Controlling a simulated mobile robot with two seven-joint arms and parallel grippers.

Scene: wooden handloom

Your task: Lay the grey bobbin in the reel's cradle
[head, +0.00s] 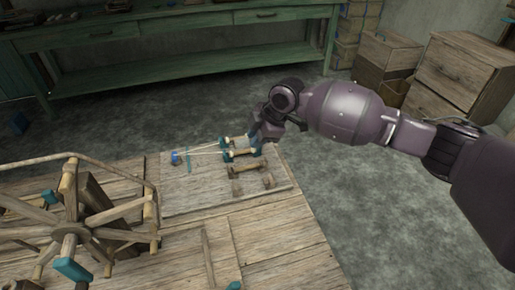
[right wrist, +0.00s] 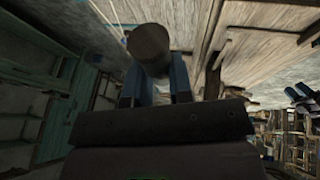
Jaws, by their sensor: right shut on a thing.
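In the right wrist view my right gripper (right wrist: 154,85) is shut on a dark grey-brown round-ended piece, which looks like the grey bobbin (right wrist: 150,44). In the head view my right gripper (head: 262,138) is low over the far right part of a wooden board, beside small bobbins, and its fingers are hard to make out. The wooden reel (head: 75,225), with spokes and teal parts, stands at the left; I cannot make out its cradle clearly. My left gripper is not in view.
The board (head: 190,200) holds several small spools (head: 243,154) and a small blue piece (head: 176,158). The planked table (head: 270,235) is mostly clear in front. A green bench (head: 180,70) stands behind, and wooden cabinets (head: 465,70) stand at the back right.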

